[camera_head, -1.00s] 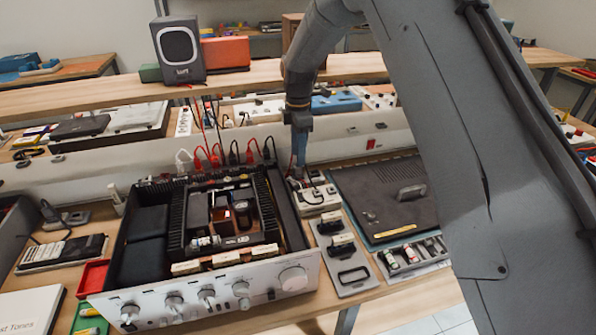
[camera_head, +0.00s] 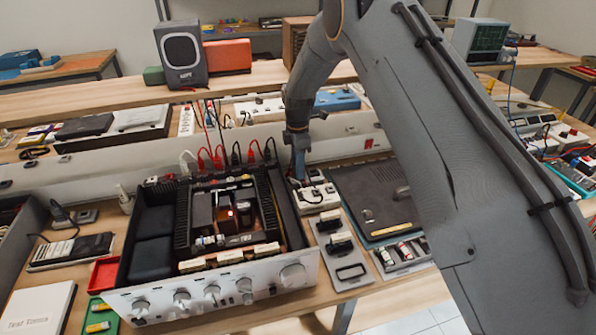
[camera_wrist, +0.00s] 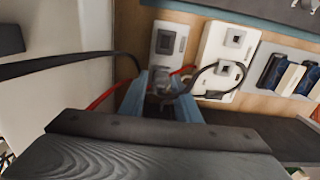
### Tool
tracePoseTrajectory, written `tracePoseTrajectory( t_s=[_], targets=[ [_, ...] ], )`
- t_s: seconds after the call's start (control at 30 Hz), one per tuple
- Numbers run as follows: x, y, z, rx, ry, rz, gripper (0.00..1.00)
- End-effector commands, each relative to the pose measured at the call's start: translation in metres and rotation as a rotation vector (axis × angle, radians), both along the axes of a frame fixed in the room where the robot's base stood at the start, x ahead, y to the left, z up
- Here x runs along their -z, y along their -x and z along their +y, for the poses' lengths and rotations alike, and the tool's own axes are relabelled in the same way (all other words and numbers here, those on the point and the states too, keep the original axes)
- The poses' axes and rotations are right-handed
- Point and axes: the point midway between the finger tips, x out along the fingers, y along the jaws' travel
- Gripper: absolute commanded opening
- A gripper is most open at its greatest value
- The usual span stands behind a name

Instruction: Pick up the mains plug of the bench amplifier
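The bench amplifier (camera_head: 215,292) stands on the bench with its lid off and its silver knobbed front towards me. My gripper (camera_head: 297,179) points down just behind its right rear corner, left of a white socket block (camera_head: 318,197). In the wrist view my gripper's blue-grey fingers (camera_wrist: 164,92) are low beside the sockets (camera_wrist: 228,45). A small greyish piece shows between the fingers, but I cannot tell whether it is the mains plug or whether they grip it. A black cable (camera_wrist: 222,72) loops from the block towards the fingers.
Red and black leads (camera_head: 236,155) rise behind the amplifier. A low white ledge (camera_head: 90,168) runs behind it. A grey tray with switches (camera_head: 342,248) and a dark flat panel (camera_head: 370,195) lie to the right. A red tray (camera_head: 103,274) is at the left.

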Motion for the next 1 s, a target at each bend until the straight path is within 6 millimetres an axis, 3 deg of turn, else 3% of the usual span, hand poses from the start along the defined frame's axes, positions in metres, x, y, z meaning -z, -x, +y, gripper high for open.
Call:
tracePoseTrajectory(
  t_s=[0.03,0.17,0.67,0.83,1.0],
  targets=[
    [0.000,0.000,0.000,0.000,0.000,0.000,0.21],
    [0.000,0.000,0.000,0.000,0.000,0.000,0.00],
    [-0.011,-0.001,0.001,0.000,-0.001,-0.003,0.00],
    [-0.036,-0.002,0.001,0.000,-0.001,-0.005,0.00],
    [-0.080,-0.002,0.001,0.000,-0.002,-0.007,0.00]
  ],
)
